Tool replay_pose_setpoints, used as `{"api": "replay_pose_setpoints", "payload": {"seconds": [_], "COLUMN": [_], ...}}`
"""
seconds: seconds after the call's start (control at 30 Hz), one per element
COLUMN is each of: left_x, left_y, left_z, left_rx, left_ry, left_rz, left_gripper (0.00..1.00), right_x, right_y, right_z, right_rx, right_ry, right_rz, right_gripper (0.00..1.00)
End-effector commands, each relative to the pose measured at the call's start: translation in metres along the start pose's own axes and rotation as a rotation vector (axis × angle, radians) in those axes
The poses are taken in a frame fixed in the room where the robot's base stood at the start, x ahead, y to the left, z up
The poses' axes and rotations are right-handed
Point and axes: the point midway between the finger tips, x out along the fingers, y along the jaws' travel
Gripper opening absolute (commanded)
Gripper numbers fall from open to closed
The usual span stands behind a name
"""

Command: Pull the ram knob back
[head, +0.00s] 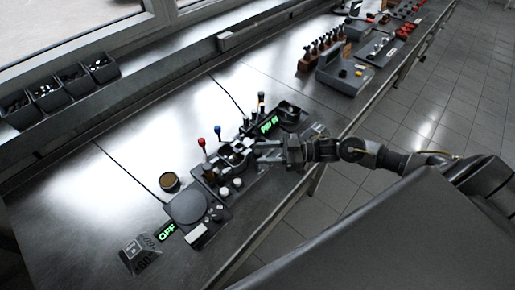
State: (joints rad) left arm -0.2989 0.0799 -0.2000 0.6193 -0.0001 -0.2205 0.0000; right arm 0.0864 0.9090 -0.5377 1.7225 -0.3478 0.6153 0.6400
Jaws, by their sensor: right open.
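A dark fixture (228,166) stands on the steel bench, with several knobs and posts on it. A red knob (201,141) and a blue knob (217,128) top thin upright stems at its back. White knobs (224,191) show at its front side. I cannot tell which of them is the ram knob. My right gripper (262,150) comes in from the right and is open, its fingers pointing left at the fixture's right side. Whether it touches a knob is too small to tell. My left gripper is not in view.
A display reading "OFF" (167,232) sits by a round black plate (189,206). A green-lit display (270,124) stands behind my gripper. A round brown-topped cup (169,181) is left of the fixture. Bins (49,97) line the back left. The left bench is mostly clear.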

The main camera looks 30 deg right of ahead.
Motion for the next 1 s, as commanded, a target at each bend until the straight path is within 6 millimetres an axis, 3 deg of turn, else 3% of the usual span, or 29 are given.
{"api": "replay_pose_setpoints", "payload": {"seconds": [0.2, 0.57, 0.87, 1.0], "left_x": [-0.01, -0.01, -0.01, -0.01], "left_y": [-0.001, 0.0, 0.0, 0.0], "left_z": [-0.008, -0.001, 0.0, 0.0], "left_rx": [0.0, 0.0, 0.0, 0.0], "left_ry": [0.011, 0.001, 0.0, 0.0], "left_rz": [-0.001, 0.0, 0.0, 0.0], "left_gripper": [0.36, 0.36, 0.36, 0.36], "right_x": [0.023, 0.027, 0.027, 0.027], "right_y": [0.001, 0.0, 0.0, 0.0], "right_z": [-0.002, 0.0, 0.0, 0.0], "right_rx": [-0.001, -0.001, -0.001, 0.0], "right_ry": [0.001, 0.0, 0.0, 0.0], "right_rz": [0.0, -0.001, -0.002, -0.001], "right_gripper": [0.43, 0.41, 0.02, 0.0]}}
